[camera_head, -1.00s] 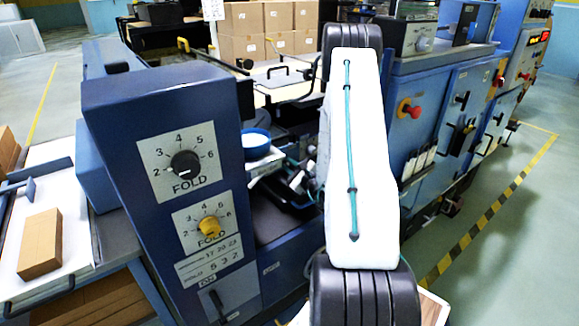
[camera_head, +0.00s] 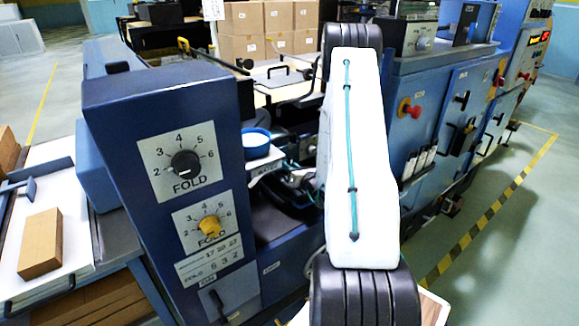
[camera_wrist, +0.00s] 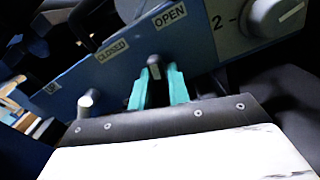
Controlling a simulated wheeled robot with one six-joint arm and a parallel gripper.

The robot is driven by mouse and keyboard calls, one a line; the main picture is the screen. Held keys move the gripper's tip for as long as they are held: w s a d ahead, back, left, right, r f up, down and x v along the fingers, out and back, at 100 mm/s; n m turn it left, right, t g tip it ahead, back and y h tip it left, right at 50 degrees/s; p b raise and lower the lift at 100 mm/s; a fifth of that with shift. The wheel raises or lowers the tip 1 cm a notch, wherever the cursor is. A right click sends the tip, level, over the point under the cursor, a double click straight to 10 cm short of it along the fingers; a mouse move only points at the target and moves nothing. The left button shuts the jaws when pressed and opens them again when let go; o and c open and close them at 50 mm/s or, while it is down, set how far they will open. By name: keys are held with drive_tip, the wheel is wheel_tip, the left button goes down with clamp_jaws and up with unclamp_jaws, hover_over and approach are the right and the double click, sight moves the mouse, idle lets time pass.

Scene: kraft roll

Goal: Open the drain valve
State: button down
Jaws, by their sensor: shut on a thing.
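In the wrist view a small dark lever handle (camera_wrist: 154,67) stands out from a blue panel (camera_wrist: 125,70), between the labels CLOSED (camera_wrist: 111,50) and OPEN (camera_wrist: 171,17). The handle is closer to the OPEN label's side than the bare edge of the panel. My gripper (camera_wrist: 157,80) has its two teal fingers on either side of the handle and is shut on it. In the head view the white link of my arm stands in front, and the gripper and lever cannot be made out there.
A metal peg (camera_wrist: 88,101) sticks out left of my fingers, and a large grey dial (camera_wrist: 275,15) is at upper right. In the head view a blue panel with FOLD dials (camera_head: 183,163) stands left of my arm. Open floor (camera_head: 515,250) lies at right.

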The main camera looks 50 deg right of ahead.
drive_tip(key=m, duration=0.6)
idle(0.5)
drive_tip(key=c, duration=1.4)
unclamp_jaws()
drive_tip(key=shift+c, duration=0.2)
drive_tip(key=v, duration=0.7)
drive_tip(key=shift+s+a, duration=0.1)
drive_tip(key=shift+s, duration=0.3)
